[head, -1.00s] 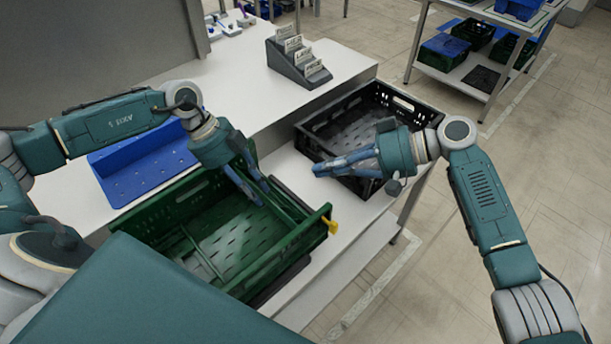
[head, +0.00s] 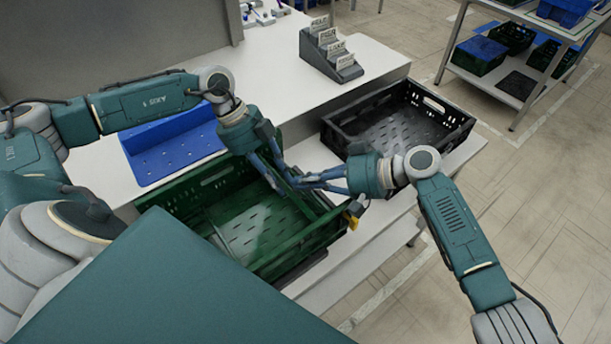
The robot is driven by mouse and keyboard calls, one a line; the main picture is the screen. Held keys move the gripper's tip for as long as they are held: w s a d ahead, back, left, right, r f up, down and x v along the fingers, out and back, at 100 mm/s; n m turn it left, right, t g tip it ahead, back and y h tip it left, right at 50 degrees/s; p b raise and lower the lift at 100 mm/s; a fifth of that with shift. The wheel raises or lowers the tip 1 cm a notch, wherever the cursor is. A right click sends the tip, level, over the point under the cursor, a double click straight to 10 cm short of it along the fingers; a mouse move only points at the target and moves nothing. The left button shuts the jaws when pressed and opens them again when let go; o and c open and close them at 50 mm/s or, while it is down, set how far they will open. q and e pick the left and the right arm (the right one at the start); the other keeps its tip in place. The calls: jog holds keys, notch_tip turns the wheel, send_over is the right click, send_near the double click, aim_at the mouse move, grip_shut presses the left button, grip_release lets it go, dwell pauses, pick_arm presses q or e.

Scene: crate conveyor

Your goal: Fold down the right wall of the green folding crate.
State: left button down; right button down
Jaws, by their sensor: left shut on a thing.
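The green folding crate (head: 220,181) stands on the white bench in front of me, its perforated floor showing. Its right wall (head: 316,207) is partly hidden behind my fingers; its exact tilt is hard to tell. A yellow piece (head: 349,220) sits at the crate's right corner. My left gripper (head: 279,183) points down at the right wall from the far side and is shut on it. My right gripper (head: 298,183) reaches in from the right, its fingers at the same wall, close beside the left fingers. Whether it is open is unclear, as the fingers overlap.
A black crate (head: 447,116) stands empty to the right, just behind my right gripper. A blue perforated tray (head: 165,160) lies behind the green crate. A dark card holder (head: 328,57) stands at the back of the bench. A shelf with crates (head: 520,86) is far right.

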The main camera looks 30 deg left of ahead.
pick_arm(q)
jog(key=shift+s+d+f, duration=0.15)
jog(key=shift+f, duration=0.15)
pick_arm(e)
jog(key=shift+f, duration=0.1)
jog(key=shift+s+a+f, duration=0.2)
jog(key=shift+s+f, duration=0.1)
jog(key=shift+s, duration=0.35)
pick_arm(q)
jog(key=shift+r, duration=0.1)
pick_arm(e)
jog(key=shift+s+f, duration=0.1)
jog(key=shift+f, duration=0.05)
pick_arm(q)
jog(key=c, duration=1.5)
grip_release()
jog(key=shift+w+d+r, duration=0.1)
jog(key=shift+w, duration=0.15)
jog(key=shift+c, duration=0.2)
jog(key=shift+w, duration=0.15)
pick_arm(e)
jog(key=shift+d, duration=0.1)
